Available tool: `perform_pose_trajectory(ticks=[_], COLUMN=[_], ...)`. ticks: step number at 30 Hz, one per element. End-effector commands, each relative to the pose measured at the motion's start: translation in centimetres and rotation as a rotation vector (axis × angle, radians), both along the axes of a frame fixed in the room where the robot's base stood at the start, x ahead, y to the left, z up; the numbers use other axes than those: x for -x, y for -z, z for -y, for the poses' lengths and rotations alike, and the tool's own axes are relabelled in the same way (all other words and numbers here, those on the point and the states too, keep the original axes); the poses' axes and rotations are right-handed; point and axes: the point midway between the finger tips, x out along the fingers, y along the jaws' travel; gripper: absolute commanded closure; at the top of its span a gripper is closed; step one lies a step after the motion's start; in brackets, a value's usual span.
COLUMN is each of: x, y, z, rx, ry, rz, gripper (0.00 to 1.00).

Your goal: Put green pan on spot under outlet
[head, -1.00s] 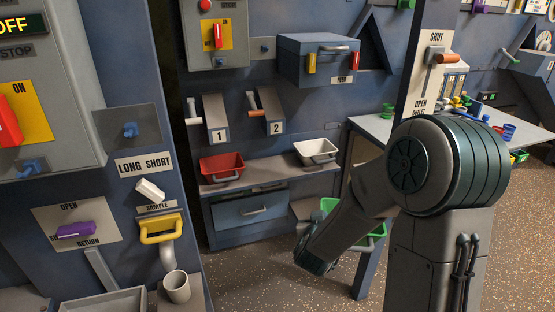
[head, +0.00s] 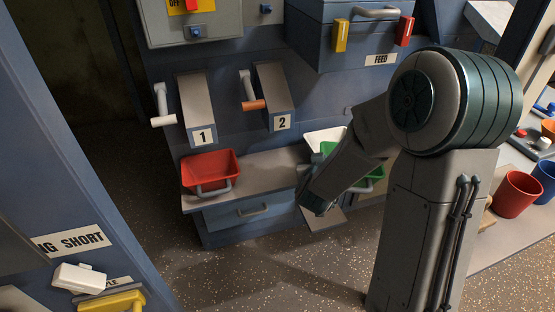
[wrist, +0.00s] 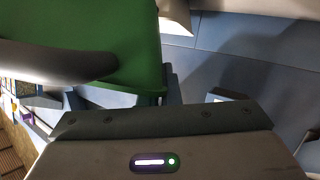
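The green pan (head: 369,174) is partly hidden behind my forearm in the head view. It fills the upper left of the wrist view (wrist: 135,40), with a grey handle across it. Two numbered chutes, outlet 1 (head: 195,98) and outlet 2 (head: 270,88), are on the blue wall. I cannot tell which outlet's spot is meant.
A red pan (head: 210,168) sits on the shelf (head: 255,168) below chute 1. A blue feed box (head: 350,38) overhangs at top. The speckled floor ahead is clear.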

Motion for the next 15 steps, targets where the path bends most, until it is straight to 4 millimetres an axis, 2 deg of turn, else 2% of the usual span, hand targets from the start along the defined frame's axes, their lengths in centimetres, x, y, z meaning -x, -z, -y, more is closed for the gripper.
perform_pose_trajectory(ticks=[6,9,15], x=[-0.1,0.7,2.6], y=[-1.7,-2.4,-2.9], z=[-4.0,-6.2,-8.9], rx=[0.008,0.009,0.009], ry=[-0.215,-0.336,-0.498], rz=[0.012,0.008,0.005], gripper=[1.00,1.00,1.00])
